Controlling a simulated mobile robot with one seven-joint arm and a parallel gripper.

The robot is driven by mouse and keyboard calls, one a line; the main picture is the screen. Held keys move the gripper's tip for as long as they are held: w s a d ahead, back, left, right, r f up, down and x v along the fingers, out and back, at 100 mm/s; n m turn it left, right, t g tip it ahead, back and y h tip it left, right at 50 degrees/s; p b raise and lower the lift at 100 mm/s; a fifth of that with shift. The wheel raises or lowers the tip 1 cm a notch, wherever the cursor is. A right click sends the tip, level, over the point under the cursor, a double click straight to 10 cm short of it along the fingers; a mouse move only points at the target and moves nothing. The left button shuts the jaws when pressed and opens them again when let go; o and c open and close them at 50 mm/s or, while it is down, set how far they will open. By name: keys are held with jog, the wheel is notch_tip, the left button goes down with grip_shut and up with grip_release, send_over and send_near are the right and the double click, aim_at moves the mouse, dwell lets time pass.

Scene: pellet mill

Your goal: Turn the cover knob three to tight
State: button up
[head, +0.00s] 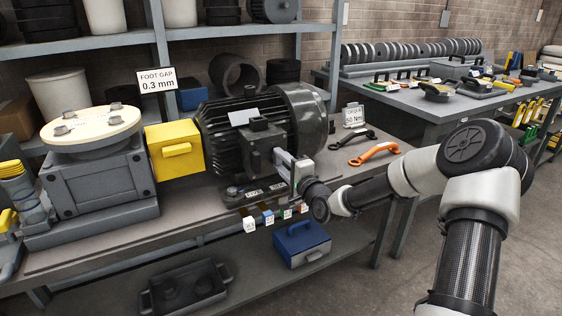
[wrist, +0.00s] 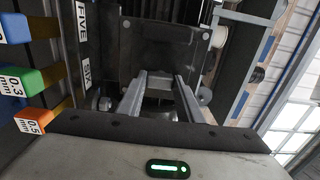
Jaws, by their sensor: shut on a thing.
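The black motor (head: 262,128) stands on the bench, with a box-like cover on its near side. My gripper (head: 286,160) reaches to this near side from the right. In the wrist view my gripper (wrist: 160,78) has its two long grey fingers a little apart, with a small grey part between their tips. The gripper is shut on that part. I cannot tell whether it is knob three, as its shape is mostly hidden by the fingers. A label reading FIVE (wrist: 83,14) shows to the left of the fingers. No knob setting is readable.
A yellow box (head: 174,149) and a gear unit (head: 100,188) stand left of the motor. Coloured tagged pieces (head: 267,217) line the bench's front edge, close under my gripper. An orange handle (head: 375,152) lies to the right. A blue box (head: 302,243) sits on the shelf below.

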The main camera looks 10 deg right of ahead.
dwell(0.3)
jog(key=o, duration=1.1)
jog(key=shift+s, duration=0.15)
jog(key=p+v, duration=0.1)
jog(key=v, duration=1.6)
jog(key=shift+s, duration=0.1)
